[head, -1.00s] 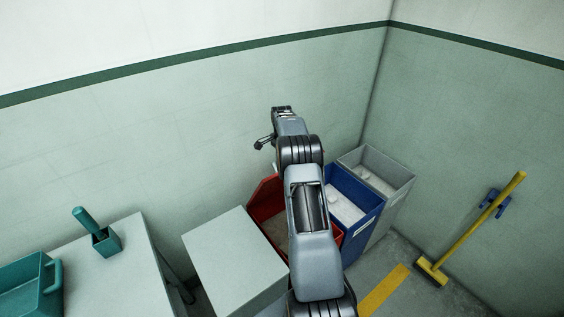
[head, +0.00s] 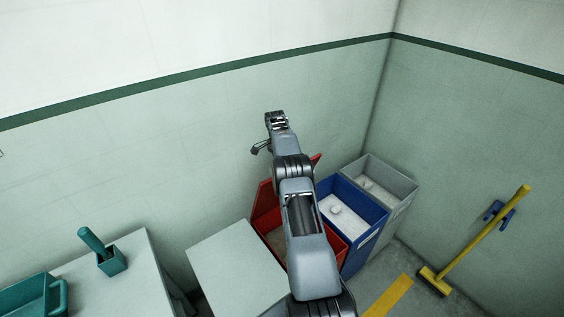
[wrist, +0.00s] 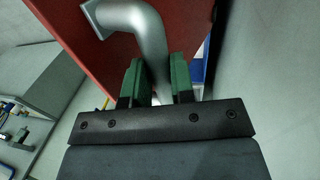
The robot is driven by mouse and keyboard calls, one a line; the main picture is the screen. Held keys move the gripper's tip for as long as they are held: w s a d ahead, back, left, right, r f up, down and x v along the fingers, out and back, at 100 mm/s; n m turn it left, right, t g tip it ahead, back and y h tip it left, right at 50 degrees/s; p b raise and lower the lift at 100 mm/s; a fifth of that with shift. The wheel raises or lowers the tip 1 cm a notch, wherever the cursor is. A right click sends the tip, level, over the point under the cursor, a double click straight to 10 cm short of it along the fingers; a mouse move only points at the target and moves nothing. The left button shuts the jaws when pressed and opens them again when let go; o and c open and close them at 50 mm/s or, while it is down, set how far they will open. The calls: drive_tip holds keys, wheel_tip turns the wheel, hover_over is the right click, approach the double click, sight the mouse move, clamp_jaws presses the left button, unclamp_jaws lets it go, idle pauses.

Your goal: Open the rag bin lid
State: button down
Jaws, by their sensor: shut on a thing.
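The red rag bin (head: 338,250) stands against the wall, partly hidden behind my arm. Its red lid (head: 264,200) is raised and steeply tilted at the wall side, and part of the bin's inside shows. In the wrist view the lid (wrist: 190,22) fills the top, with a bent silver handle (wrist: 146,32) on it. My gripper (wrist: 158,84) has its green fingers shut on the handle, one on each side.
A blue bin (head: 362,222) and a grey bin (head: 400,180), both open, stand right of the red bin. A pale box-like surface (head: 235,265) is close on the left. A yellow broom (head: 480,235) leans at the right wall. A table with a teal holder (head: 112,262) is far left.

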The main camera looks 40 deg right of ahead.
drive_tip(key=shift+a+f, duration=0.1)
drive_tip(key=shift+f, duration=0.45)
drive_tip(key=c, duration=1.4)
unclamp_jaws()
drive_tip(key=o, duration=0.3)
drive_tip(key=shift+w+f, duration=0.1)
drive_tip(key=shift+w, duration=0.2)
drive_tip(key=shift+o, duration=0.7)
drive_tip(key=shift+s+r, duration=0.2)
drive_tip(key=shift+r, duration=0.05)
drive_tip(key=shift+w+r, duration=0.1)
drive_tip(key=shift+r, duration=0.15)
wheel_tip(320, 180, up, 2)
drive_tip(key=shift+r+b, duration=0.1)
drive_tip(key=shift+b, duration=0.3)
drive_tip(key=s+a+r+b, duration=0.6)
drive_tip(key=s+r, duration=0.4)
drive_tip(key=s, duration=0.2)
drive_tip(key=shift+s+r+b, duration=0.15)
drive_tip(key=shift+s+b, duration=0.25)
drive_tip(key=shift+b, duration=0.35)
